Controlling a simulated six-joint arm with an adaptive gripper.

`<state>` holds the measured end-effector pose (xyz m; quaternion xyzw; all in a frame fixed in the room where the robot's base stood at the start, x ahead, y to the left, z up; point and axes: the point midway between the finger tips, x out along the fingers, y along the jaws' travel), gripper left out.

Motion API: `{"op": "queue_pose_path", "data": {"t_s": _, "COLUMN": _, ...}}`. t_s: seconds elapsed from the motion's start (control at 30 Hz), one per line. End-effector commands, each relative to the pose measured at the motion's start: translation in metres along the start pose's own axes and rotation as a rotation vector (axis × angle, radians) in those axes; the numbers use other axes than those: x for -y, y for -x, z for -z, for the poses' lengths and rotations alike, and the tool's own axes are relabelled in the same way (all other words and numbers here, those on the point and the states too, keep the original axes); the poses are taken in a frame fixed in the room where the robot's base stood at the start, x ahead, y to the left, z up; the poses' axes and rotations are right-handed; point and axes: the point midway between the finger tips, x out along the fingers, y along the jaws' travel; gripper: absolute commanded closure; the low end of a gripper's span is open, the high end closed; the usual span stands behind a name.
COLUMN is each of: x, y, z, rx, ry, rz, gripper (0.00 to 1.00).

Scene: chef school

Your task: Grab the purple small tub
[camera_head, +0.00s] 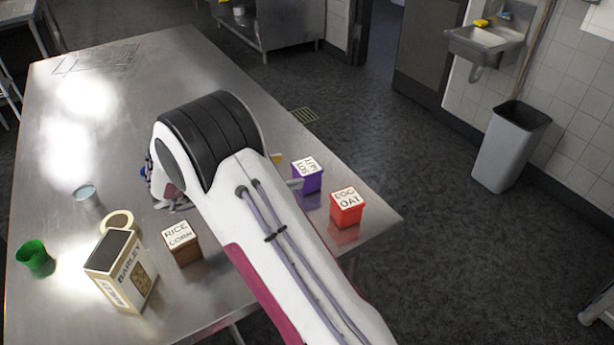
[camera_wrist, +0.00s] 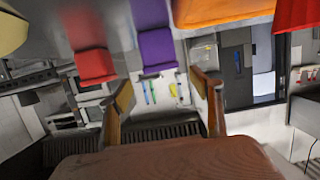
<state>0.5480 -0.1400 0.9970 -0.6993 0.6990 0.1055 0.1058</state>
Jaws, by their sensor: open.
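The purple small tub (camera_head: 307,178) has a white lettered lid and stands near the table's right edge, just right of my arm in the head view. In the wrist view, which looks upside down, the purple tub (camera_wrist: 157,50) shows beyond the gap between my fingers, apart from them. My gripper (camera_wrist: 164,84) is open, with nothing between its two fingers. In the head view my arm hides most of the gripper.
A red tub (camera_head: 346,210) stands close beside the purple one, nearer the corner. A brown tub (camera_head: 183,248), barley box (camera_head: 121,272), tape roll (camera_head: 117,221), can (camera_head: 87,198) and green cup (camera_head: 35,259) stand left. An orange thing (camera_wrist: 222,10) is partly visible. The far table is clear.

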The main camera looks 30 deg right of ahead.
Motion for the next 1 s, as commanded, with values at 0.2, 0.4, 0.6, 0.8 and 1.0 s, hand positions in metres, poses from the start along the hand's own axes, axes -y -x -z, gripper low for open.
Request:
{"op": "queue_pose_path", "data": {"t_s": 0.2, "x": 0.001, "y": -0.021, "z": 0.001, "rx": 0.000, "ry": 0.000, "rz": -0.004, "gripper": 0.36}}
{"op": "queue_pose_path", "data": {"t_s": 0.4, "x": 0.002, "y": -0.042, "z": 0.001, "rx": -0.001, "ry": 0.001, "rz": -0.003, "gripper": 0.36}}
{"op": "queue_pose_path", "data": {"t_s": 0.6, "x": 0.003, "y": -0.049, "z": 0.001, "rx": 0.000, "ry": 0.001, "rz": -0.001, "gripper": 0.36}}
{"op": "queue_pose_path", "data": {"t_s": 0.8, "x": 0.003, "y": -0.049, "z": 0.001, "rx": 0.000, "ry": 0.001, "rz": 0.000, "gripper": 0.36}}
{"op": "queue_pose_path", "data": {"t_s": 1.0, "x": 0.003, "y": -0.049, "z": 0.001, "rx": 0.000, "ry": 0.000, "rz": 0.000, "gripper": 0.36}}
